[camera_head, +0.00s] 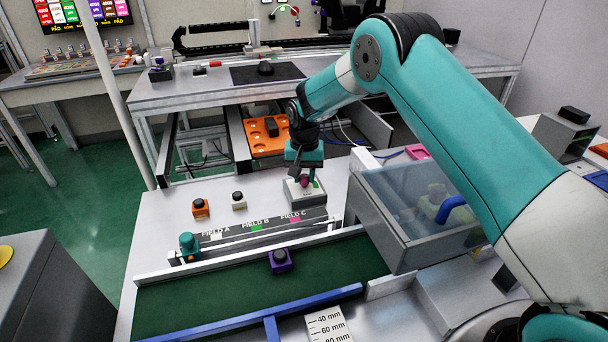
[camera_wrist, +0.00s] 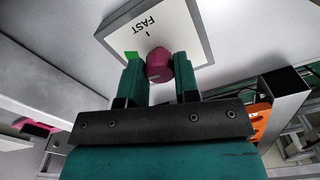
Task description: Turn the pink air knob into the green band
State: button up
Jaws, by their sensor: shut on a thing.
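The pink air knob (camera_wrist: 159,66) sits on a light square plate (camera_wrist: 118,30) with the word FAST and a short mark on it. A green band (camera_wrist: 131,56) shows on the plate beside the knob, partly hidden by my left finger. In the wrist view my gripper (camera_wrist: 160,82) has one green finger on each side of the knob and is shut on it. In the head view my gripper (camera_head: 305,172) reaches down to the knob (camera_head: 304,181) from above, and the plate (camera_head: 292,195) shows below it. Where the knob's pointer stands cannot be told.
An orange button box (camera_head: 200,208) and a white one (camera_head: 239,201) stand left of the plate. A label strip with FIELD A, B and C (camera_head: 255,226) lies in front. A clear-sided grey box (camera_head: 405,215) stands close on the right. A purple block (camera_head: 280,262) sits on the green belt (camera_head: 200,300).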

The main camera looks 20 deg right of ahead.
aim_at(304, 176)
jog(key=shift+n, duration=0.6)
jog(key=o, duration=0.9)
jog(key=shift+o, duration=0.2)
jog(key=shift+r, duration=0.15)
notch_tip(304, 176, up, 17)
jog(key=b, duration=0.1)
jog(key=shift+r, duration=0.15)
